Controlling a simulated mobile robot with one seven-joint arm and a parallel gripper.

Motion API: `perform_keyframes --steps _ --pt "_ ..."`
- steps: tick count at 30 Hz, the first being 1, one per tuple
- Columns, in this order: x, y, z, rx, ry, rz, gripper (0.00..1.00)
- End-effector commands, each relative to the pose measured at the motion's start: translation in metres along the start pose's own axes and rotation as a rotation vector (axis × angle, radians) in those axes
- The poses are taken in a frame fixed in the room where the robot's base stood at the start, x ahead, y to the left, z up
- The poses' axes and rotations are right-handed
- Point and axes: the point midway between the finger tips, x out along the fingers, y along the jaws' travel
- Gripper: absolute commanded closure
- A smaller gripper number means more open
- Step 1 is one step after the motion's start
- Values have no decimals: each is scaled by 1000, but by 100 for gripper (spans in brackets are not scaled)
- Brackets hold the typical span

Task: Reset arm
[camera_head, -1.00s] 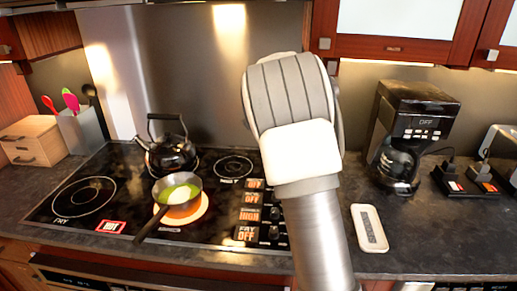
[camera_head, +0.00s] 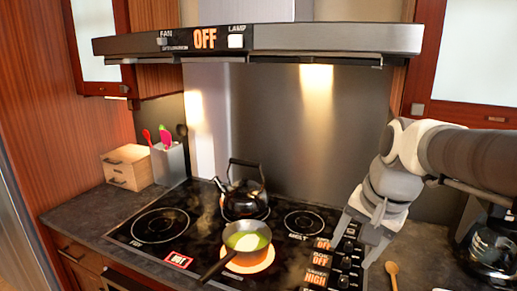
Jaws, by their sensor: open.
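My arm comes in from the right edge and bends down at a pale joint. My gripper (camera_head: 356,246) points down over the right side of the stove, by the control panel (camera_head: 325,262) with its knobs and orange labels. Its fingers are apart and nothing shows between them. The gripper hides part of the panel and the counter behind it. Whether it touches the panel I cannot tell.
A pan (camera_head: 247,242) with greenish contents sits on a lit burner of the stove (camera_head: 190,247). A black kettle (camera_head: 243,198) stands behind it. A range hood (camera_head: 290,40) hangs above. A wooden spoon (camera_head: 392,272) and coffee maker (camera_head: 490,250) are at right.

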Motion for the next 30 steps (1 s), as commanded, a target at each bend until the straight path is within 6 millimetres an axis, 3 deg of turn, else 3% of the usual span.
perform_keyframes --steps 6,12,18,30 --pt "-14 21 56 -322 95 -22 34" --pt "-13 40 94 -569 175 -3 34" --pt "-10 50 108 -684 215 18 34" --pt "-9 51 110 -695 217 20 34"
